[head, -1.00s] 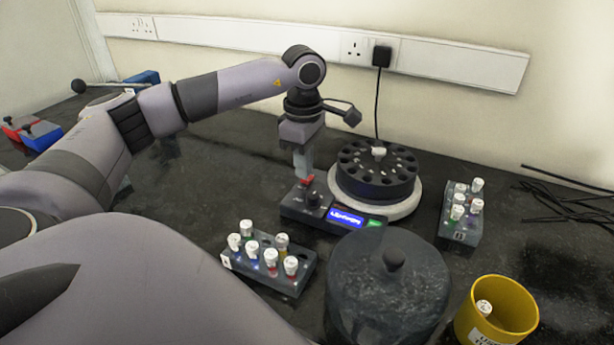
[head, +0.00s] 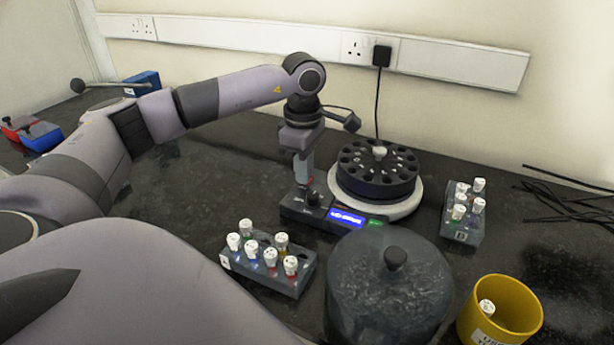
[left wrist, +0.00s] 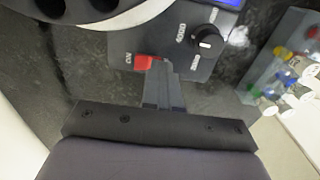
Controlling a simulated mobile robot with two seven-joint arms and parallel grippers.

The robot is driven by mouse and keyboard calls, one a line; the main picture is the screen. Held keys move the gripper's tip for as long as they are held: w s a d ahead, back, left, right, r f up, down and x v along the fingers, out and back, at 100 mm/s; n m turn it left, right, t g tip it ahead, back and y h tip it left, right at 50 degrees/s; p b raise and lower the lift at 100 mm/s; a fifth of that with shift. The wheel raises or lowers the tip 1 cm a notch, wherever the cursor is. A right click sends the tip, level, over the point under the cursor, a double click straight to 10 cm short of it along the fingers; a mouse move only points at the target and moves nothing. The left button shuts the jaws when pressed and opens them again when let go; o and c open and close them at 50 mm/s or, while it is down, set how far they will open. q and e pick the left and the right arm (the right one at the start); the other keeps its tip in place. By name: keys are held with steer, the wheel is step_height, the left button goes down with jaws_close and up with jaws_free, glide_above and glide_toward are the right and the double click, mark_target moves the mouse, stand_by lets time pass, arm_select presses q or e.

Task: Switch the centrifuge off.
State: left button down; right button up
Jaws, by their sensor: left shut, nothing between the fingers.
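The centrifuge has a dark round rotor (head: 378,170) with a ring of holes on a pale base, and its rotor is uncovered. Its control box (head: 300,212) carries a lit blue display (head: 346,217), a green button (head: 376,223) and a black knob (left wrist: 207,43). The red switch (left wrist: 144,62) shows in the left wrist view, beside a white label; in the head view my gripper largely hides it. My left gripper (head: 303,180) points down at the switch, shut and empty. In the left wrist view its fingertips (left wrist: 160,66) are at the switch's edge; I cannot tell if they touch.
A rack of capped tubes (head: 291,286) stands in front of the control box, another (head: 458,234) right of the centrifuge. A dark round lid (head: 388,300) with a knob lies in front. A yellow cup (head: 505,300) holds a tube. Black cables (head: 565,200) lie at right.

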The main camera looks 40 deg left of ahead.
arm_select(q)
steer(key=shift+r+p, duration=0.8)
steer(key=shift+r, duration=0.05)
steer(key=shift+r+p, duration=1.25)
steer(key=shift+r, duration=0.3)
